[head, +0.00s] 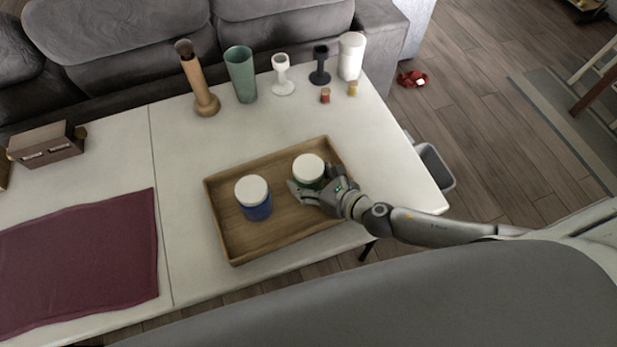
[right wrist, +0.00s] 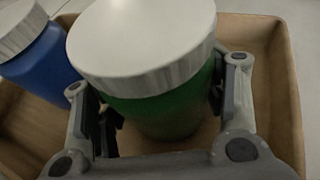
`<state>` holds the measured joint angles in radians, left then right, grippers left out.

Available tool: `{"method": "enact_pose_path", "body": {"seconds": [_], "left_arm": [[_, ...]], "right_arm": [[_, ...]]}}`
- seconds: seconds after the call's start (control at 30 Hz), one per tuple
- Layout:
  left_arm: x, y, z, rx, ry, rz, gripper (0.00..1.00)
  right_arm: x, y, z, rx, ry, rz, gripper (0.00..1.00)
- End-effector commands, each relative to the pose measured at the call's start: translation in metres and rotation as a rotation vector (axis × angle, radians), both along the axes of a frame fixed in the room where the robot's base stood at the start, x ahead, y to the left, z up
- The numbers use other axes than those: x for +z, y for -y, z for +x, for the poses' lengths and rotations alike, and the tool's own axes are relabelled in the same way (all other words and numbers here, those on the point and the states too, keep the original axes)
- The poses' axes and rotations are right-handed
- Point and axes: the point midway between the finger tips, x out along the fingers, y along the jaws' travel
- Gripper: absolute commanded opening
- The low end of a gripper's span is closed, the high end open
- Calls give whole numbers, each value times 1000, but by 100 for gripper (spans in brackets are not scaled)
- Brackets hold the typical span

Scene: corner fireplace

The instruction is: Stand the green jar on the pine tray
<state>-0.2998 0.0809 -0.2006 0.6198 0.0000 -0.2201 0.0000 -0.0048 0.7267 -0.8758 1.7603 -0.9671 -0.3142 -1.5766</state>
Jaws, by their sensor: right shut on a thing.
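The green jar (head: 309,171) with a white lid stands upright in the right part of the pine tray (head: 236,249). In the right wrist view the green jar (right wrist: 160,112) fills the middle, between my two fingers. My right gripper (head: 317,193) is shut on it, one finger on each side. The pine tray's rim (right wrist: 272,50) shows around the jar in that view. The jar's base is partly hidden by the gripper, but it looks to be at the tray floor. My left gripper is not in view.
A blue jar (head: 253,198) with a white lid stands in the tray's left part; it also shows in the right wrist view (right wrist: 40,68). Cups, goblets and a wooden mill (head: 198,80) line the table's back. A maroon cloth (head: 80,258) lies left.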

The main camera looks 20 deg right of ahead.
Motion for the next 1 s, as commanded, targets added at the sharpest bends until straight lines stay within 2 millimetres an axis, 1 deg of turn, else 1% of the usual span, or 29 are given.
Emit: {"method": "enact_pose_path", "body": {"seconds": [0.07, 0.1, 0.23, 0.27, 0.57, 0.67, 0.73, 0.87, 1.0], "left_arm": [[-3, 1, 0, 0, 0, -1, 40], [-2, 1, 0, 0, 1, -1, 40], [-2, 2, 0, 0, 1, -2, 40], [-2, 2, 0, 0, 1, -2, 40], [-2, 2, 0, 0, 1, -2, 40], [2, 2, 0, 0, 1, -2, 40], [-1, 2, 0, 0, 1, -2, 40], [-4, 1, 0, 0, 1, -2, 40], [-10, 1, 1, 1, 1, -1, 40]], "right_arm": [[-3, 0, 0, 0, 1, 0, 35], [-3, 0, 0, 0, 0, 0, 66], [-2, 0, 0, 0, 0, 0, 83], [-2, 0, 0, 0, 0, 0, 86], [-2, 0, 0, 0, 0, 0, 86], [2, 0, 0, 0, 0, 0, 86], [2, 3, -6, 0, -2, -1, 86], [9, 13, -23, 1, -2, -2, 86], [20, 26, -49, 2, -3, -2, 86]]}}
